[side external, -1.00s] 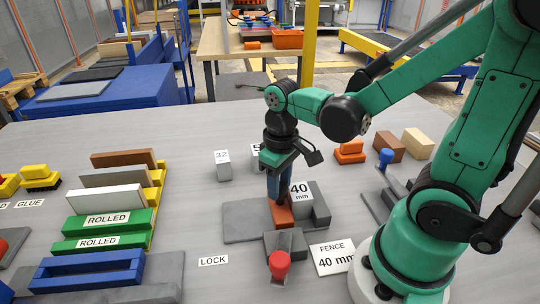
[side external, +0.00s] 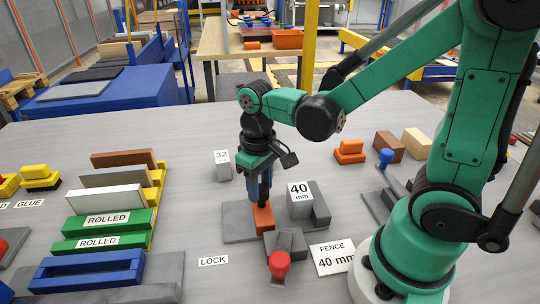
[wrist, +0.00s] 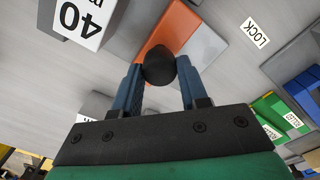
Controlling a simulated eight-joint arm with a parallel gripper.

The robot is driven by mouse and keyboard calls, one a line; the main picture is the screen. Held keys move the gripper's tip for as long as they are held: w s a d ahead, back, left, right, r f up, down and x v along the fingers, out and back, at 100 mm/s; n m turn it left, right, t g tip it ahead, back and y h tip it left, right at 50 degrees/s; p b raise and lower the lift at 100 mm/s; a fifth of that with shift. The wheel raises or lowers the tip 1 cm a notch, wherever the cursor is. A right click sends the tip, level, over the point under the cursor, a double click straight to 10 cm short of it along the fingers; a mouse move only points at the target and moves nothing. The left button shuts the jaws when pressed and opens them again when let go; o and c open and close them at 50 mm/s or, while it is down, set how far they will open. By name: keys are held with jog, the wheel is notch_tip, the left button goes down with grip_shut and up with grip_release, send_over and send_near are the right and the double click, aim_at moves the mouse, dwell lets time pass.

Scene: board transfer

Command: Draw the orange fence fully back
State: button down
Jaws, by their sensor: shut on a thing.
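The orange fence (side external: 264,219) sits on a flat grey plate (side external: 234,226), with a gap between it and the grey block labelled 40 mm (side external: 301,207). In the wrist view the fence (wrist: 176,30) has a round black knob (wrist: 159,69) on it. My gripper (side external: 259,200) is above the fence, its blue fingers on either side of the knob and shut on it, as the wrist view also shows (wrist: 158,78). A red-knobbed lock (side external: 279,264) with a grey housing stands just in front of the fence.
A grey block labelled 32 (side external: 222,168) stands behind the plate to the left. A FENCE 40 mm card (side external: 332,259) and a LOCK label (side external: 213,261) lie in front. Green ROLLED pieces (side external: 108,221) are at left. The plate is bare left of the fence.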

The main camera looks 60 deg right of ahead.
aim_at(262, 187)
jog(key=shift+c, duration=2.3)
grip_release()
jog(key=shift+w+a, duration=0.15)
jog(key=shift+r, duration=2.85)
jog(key=t, duration=0.3)
jog(key=shift+s+r, duration=0.3)
jog(key=shift+r, duration=0.1)
jog(key=t, duration=0.3)
jog(key=r+t, duration=0.1)
jog(key=shift+d, duration=0.25)
